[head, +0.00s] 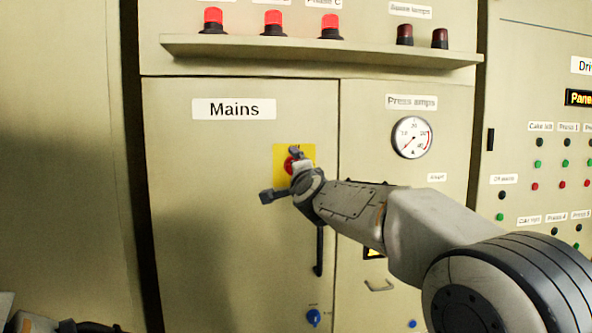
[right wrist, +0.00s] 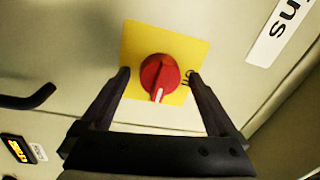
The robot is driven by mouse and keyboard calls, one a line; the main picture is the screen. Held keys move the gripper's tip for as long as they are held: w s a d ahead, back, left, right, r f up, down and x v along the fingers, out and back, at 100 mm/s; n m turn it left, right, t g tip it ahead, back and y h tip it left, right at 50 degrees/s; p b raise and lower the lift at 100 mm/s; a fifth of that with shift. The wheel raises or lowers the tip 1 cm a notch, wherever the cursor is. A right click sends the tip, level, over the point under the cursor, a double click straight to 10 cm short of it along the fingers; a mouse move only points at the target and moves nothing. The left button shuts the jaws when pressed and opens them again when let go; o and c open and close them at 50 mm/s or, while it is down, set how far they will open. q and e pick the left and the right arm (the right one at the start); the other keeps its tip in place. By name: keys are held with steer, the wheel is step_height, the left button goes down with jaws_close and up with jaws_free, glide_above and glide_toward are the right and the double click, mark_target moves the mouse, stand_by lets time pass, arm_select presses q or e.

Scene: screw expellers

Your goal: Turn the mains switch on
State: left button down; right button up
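The mains switch is a red rotary knob (right wrist: 160,78) with a white pointer mark on a yellow plate (right wrist: 137,50). In the right wrist view the pointer faces the bottom, and a dark marking, too small to read surely, sits at the plate's right edge. In the head view the knob (head: 289,164) is partly hidden by my right gripper (head: 281,174). My right gripper is open, its fingers (right wrist: 159,76) on either side of the knob with gaps visible. A dark part at the bottom left of the head view seems to be my left gripper (head: 85,326), mostly cut off.
The switch sits on a cabinet door under a "Mains" label (head: 234,109). A dark door handle (head: 319,250) and a blue knob (head: 313,317) are below. A shelf (head: 320,51) with red lamps juts out above. A gauge (head: 412,137) and button panel are right.

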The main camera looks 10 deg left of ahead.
steer(key=r+b+v, duration=0.1)
steer(key=b+v, duration=0.2)
steer(key=v, duration=0.7)
steer(key=shift+s+f+b, duration=0.25)
steer(key=shift+f+b, duration=0.15)
steer(key=shift+f, duration=0.1)
steer(key=shift+d, duration=0.1)
